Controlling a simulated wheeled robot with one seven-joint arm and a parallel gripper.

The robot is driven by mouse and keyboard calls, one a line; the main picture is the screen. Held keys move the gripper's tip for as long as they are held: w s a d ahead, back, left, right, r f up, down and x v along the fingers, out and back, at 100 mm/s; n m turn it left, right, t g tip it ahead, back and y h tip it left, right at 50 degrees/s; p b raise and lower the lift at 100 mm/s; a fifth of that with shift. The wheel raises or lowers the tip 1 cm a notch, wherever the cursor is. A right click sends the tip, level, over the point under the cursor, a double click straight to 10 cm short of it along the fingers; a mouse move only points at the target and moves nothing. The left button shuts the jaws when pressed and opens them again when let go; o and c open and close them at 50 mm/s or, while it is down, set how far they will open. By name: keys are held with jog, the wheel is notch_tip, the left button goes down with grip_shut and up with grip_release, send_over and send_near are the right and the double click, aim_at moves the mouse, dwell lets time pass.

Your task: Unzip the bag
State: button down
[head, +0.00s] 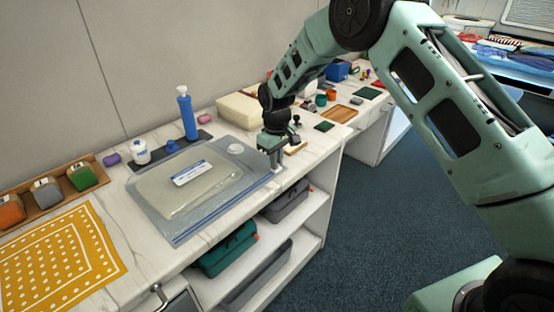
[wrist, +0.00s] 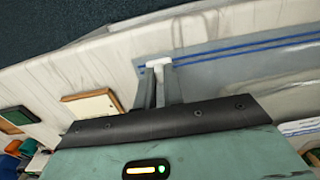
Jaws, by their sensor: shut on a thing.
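The bag (head: 225,202) is a flat, clear grey-blue zip bag lying on the white marbled counter. It holds a pale flat item (head: 180,195) with a white and blue label (head: 191,173). Blue zip lines (wrist: 245,47) run along one edge in the wrist view. A white slider (wrist: 158,61) sits at the end of these lines. My gripper (wrist: 159,75) is shut on the slider, with its fingers pointing down at the bag's far right corner; it also shows in the head view (head: 273,160). The part of the slider between the fingers is hidden.
A blue pump (head: 187,112) and a white jar (head: 140,152) stand behind the bag. A yellow dotted cloth (head: 60,255) lies at the left. A small wooden-framed block (wrist: 92,103) lies near my gripper. The counter's front edge is close, above open shelves (head: 265,240).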

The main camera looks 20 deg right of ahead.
jog(key=s+a, duration=0.5)
jog(key=a, duration=0.4)
jog(key=s+a, duration=0.5)
jog(key=a, duration=0.4)
jog(key=s+a, duration=0.5)
jog(key=a, duration=0.4)
jog(key=shift+s+r+b, duration=0.1)
jog(key=shift+s+b, duration=0.15)
jog(key=shift+b, duration=0.05)
jog(key=c, duration=1.5)
grip_release()
notch_tip(320, 180, up, 17)
jog(key=shift+r+b, duration=0.15)
jog(key=shift+b, duration=0.7)
jog(key=shift+n+y, duration=0.3)
jog(key=shift+n, duration=0.5)
jog(key=s+d+f, duration=0.1)
jog(key=s+d, duration=0.6)
jog(key=s, duration=0.1)
jog(key=s+d+f, duration=0.1)
jog(key=s+d, duration=0.6)
jog(key=s, duration=0.2)
jog(key=s+d+f, duration=0.1)
jog(key=s+d, duration=0.6)
jog(key=s, duration=0.1)
jog(key=shift+s, duration=0.15)
